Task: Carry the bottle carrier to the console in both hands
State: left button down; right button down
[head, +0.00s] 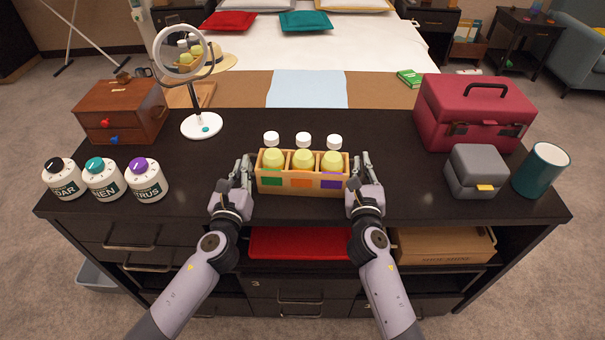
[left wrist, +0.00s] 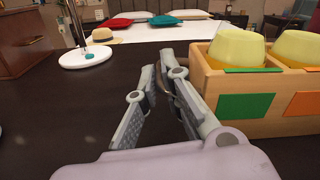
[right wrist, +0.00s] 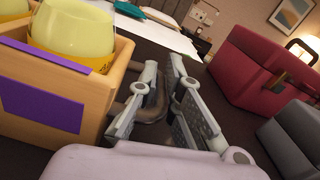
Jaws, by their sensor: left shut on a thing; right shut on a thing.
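The bottle carrier (head: 302,187) is a light wooden box with three compartments, each holding a yellow bottle with a white cap. Green, orange and purple labels mark its front. It is upright over the front middle of the dark console (head: 420,190); I cannot tell whether its base touches the top. My left gripper (head: 246,166) is shut on the carrier's left end handle, mostly hidden by the fingers in the left wrist view (left wrist: 165,75). My right gripper (head: 361,166) is shut on the right end handle, a dark loop (right wrist: 150,130) in the right wrist view.
Three white canisters (head: 103,181) and a round mirror (head: 202,124) stand left, with a wooden box (head: 120,115) behind. A red case (head: 470,118), grey box (head: 472,175) and teal cup (head: 541,169) stand right. The console top behind the carrier is clear.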

dwell(0.4)
